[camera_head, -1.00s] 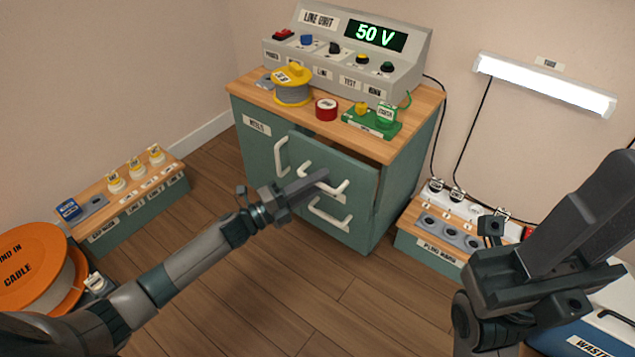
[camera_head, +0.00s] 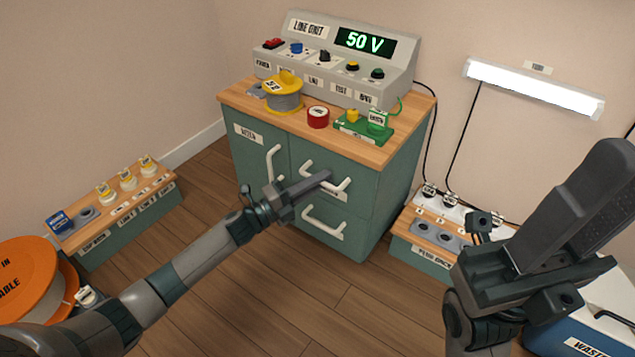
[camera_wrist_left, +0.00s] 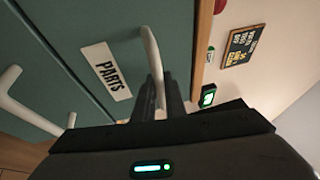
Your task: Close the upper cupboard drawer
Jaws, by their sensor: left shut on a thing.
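The green cupboard (camera_head: 394,190) stands against the back wall. Its upper drawer (camera_head: 312,150), on the right of the front, sits level with the front, with no visible gap at its top. My left gripper (camera_head: 320,182) is shut on the white upper drawer handle (camera_head: 342,187). In the left wrist view the fingers (camera_wrist_left: 160,100) close around this handle (camera_wrist_left: 151,50), beside the "PARTS" label (camera_wrist_left: 106,70). The lower drawer handle (camera_head: 322,225) is free below. My right gripper (camera_head: 560,240) is in the right foreground, away from the cupboard; its jaw opening is unclear.
The cupboard top holds a line unit (camera_head: 350,60), a wire spool (camera_head: 284,95), red tape (camera_head: 318,117) and a green board (camera_head: 365,131). Low boxes stand left (camera_head: 120,220) and right (camera_head: 425,258). An orange cable reel (camera_head: 25,280) is at lower left. The floor between is clear.

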